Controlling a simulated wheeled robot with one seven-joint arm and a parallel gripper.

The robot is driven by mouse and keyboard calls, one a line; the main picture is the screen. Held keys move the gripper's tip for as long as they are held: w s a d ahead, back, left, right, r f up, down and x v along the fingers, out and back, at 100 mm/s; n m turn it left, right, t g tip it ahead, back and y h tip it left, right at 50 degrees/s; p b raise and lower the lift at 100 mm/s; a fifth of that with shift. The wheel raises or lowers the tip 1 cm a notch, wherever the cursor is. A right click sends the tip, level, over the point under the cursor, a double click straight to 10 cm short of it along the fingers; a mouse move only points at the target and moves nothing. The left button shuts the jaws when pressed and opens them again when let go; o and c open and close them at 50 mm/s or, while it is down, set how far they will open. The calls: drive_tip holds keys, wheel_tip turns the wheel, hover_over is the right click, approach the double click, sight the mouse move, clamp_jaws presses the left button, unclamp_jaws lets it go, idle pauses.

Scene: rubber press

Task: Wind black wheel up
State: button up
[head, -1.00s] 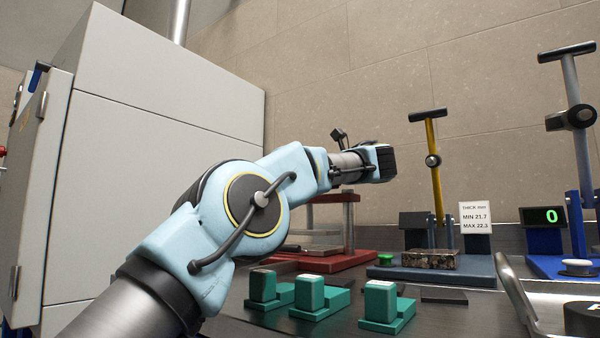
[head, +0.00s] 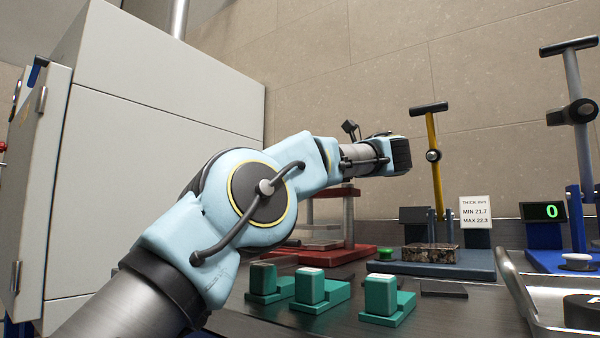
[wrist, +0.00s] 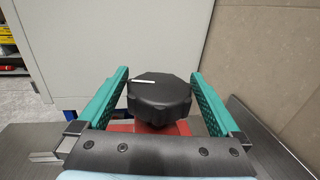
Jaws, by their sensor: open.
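The black wheel (wrist: 160,96) is a lobed knob with a white mark on its top, seen in the wrist view between my gripper's fingers. My gripper (wrist: 159,90) has two green fingers, spread wide, one on each side of the wheel. Gaps show between the fingers and the wheel. The wheel is hidden there behind my arm and gripper.
Green blocks (head: 380,298) stand at the front of the bench. A yellow-lever press (head: 436,175) and a blue gauge stand (head: 572,265) showing 0 are to the right. A metal tray (head: 520,295) is at the front right. A big grey cabinet (head: 170,170) stands left.

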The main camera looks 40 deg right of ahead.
drive_tip(key=s, duration=0.7)
drive_tip(key=shift+s+d, duration=0.3)
drive_tip(key=shift+d, duration=0.05)
